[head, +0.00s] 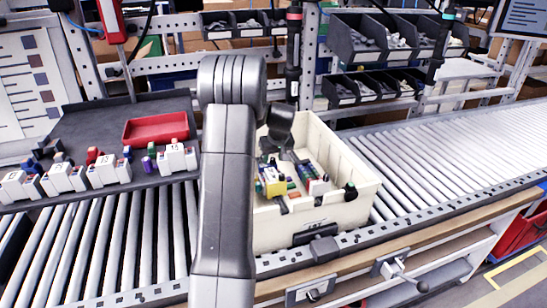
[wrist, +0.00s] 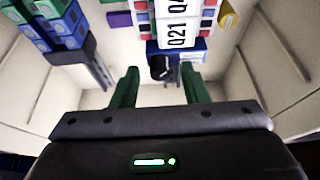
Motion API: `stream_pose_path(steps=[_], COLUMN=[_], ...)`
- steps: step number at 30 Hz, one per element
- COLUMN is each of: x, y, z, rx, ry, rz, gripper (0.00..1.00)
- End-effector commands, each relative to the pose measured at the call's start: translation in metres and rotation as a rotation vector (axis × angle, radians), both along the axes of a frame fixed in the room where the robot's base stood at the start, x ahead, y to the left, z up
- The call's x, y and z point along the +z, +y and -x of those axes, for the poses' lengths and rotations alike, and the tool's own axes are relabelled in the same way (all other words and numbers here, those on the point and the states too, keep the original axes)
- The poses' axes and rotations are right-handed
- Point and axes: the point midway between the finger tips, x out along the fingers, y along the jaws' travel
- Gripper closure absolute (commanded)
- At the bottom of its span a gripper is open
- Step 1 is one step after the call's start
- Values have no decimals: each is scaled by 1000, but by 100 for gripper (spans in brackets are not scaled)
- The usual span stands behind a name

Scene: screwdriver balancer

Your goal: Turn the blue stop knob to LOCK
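I cannot pick out a blue stop knob with a LOCK mark in either view. My gripper (wrist: 158,75) is inside the cream bin (head: 360,206), which stands on the roller conveyor. In the wrist view its two green fingers stand apart with nothing visible between them. Beyond the fingertips is a black round piece (wrist: 161,68) by a blue part (wrist: 190,50) under white blocks marked Q21 (wrist: 181,33). In the head view my arm covers the bin's left side. A black block (head: 318,245) sits at the conveyor's front edge below the bin.
Blue and green blocks (wrist: 55,20) lie at upper left in the wrist view. A dark tray with a red bin (head: 156,130) and several white modules (head: 62,178) is at left. Two screwdrivers (head: 294,50) (head: 441,42) hang behind. Rollers (head: 450,150) at right are clear.

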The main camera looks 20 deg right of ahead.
Motion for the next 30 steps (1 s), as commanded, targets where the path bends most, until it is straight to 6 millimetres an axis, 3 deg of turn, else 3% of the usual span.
stream_pose_path(steps=[10, 22, 30], x=[5, 59, 69], y=[0, 1, 1], z=[2, 24, 29], rx=[-1, 0, -1], ry=[-1, -2, 1], rz=[1, 1, 0], gripper=[59, 59, 59])
